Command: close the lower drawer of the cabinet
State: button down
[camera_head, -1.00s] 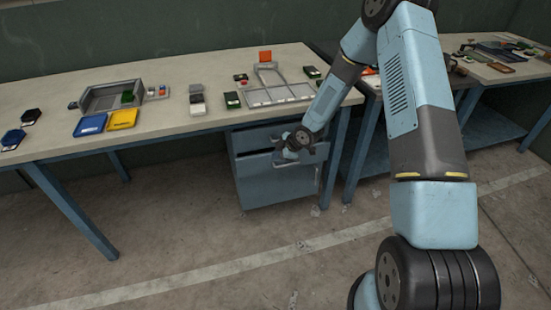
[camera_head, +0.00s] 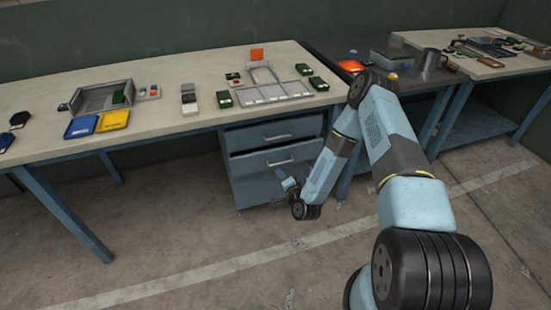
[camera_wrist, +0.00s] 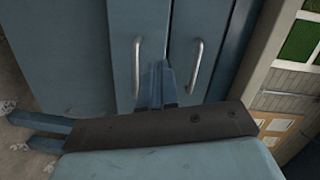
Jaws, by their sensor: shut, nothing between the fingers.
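The blue cabinet (camera_head: 225,141) stands under the workbench, with an upper drawer (camera_head: 255,134) and a lower drawer (camera_head: 249,181), each with a metal bar handle. A dark gap shows along the top of the lower drawer front; how far it stands out is hard to tell. My gripper (camera_head: 284,182) is shut and empty, in front of the lower drawer and below its handle (camera_head: 280,161). In the wrist view, my fingertips (camera_wrist: 160,66) point at the cabinet front between the lower handle (camera_wrist: 137,66) and upper handle (camera_wrist: 195,66). Contact cannot be told.
The workbench (camera_head: 35,97) above the cabinet carries trays, a grey bin (camera_head: 100,96) and small parts. Its blue leg (camera_head: 65,213) stands at left. A dark table (camera_head: 420,92) adjoins on the right. The concrete floor before the cabinet is open.

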jog(key=s+d+m+t+h, duration=0.1)
jog(key=d+m, duration=0.1)
jog(key=m, duration=0.2)
jog(key=h, duration=0.1)
send_near(273, 153)
jog(key=shift+m+t, duration=0.3)
jog(key=x, duration=0.6)
jog(key=shift+w+a+f, duration=0.1)
jog(key=shift+w+f, duration=0.1)
jog(key=shift+w, duration=0.2)
